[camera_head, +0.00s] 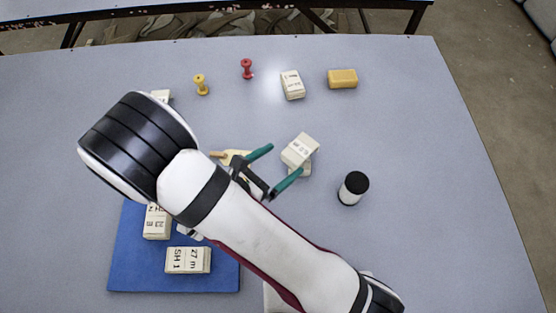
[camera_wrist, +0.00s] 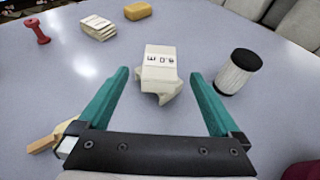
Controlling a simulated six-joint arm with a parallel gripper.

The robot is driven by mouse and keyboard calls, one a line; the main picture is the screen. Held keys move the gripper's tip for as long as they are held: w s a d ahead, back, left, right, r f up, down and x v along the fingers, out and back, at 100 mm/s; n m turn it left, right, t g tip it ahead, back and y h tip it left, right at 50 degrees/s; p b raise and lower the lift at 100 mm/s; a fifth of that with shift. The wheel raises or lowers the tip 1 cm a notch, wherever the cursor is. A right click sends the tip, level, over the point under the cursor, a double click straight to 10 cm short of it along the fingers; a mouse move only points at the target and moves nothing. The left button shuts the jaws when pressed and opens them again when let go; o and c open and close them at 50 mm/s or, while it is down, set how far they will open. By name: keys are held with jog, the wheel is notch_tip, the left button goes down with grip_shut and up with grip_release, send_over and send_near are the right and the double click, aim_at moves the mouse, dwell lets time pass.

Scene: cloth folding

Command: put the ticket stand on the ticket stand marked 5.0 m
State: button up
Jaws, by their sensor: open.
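An off-white ticket stand (camera_head: 300,148) with a black mark sits on top of another off-white piece (camera_head: 303,171), slightly offset from it. The mark looks like a number with "m", but the digits are hard to read. The pair also shows in the wrist view, with the upper stand (camera_wrist: 160,64) above the lower piece (camera_wrist: 170,97). My gripper (camera_head: 284,160) is open and empty, with its green fingers spread toward the pair. In the wrist view my gripper (camera_wrist: 158,75) has the pair between and just beyond its fingertips.
A black-topped white cylinder (camera_head: 353,188) stands right of the pair. Another ticket stand (camera_head: 292,84), a yellow block (camera_head: 342,78), a red peg (camera_head: 247,68) and a yellow peg (camera_head: 201,85) lie behind. A blue mat (camera_head: 130,270) bears marked stands (camera_head: 188,260).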

jog(key=s+d+r+m+g, duration=0.75)
jog(key=d+m+g, duration=0.2)
jog(key=m, duration=0.45)
jog(key=s+r+m+g+y, duration=0.35)
jog(key=s+m+y, duration=0.35)
jog(key=m, duration=0.5)
jog(key=s+a+r+m+t+y, duration=0.2)
jog(key=a+r+m+t+y, duration=0.1)
jog(key=m, duration=0.3)
jog(key=shift+s+a+m+y, duration=0.3)
jog(key=shift+a+y, duration=0.4)
jog(key=shift+a, duration=0.05)
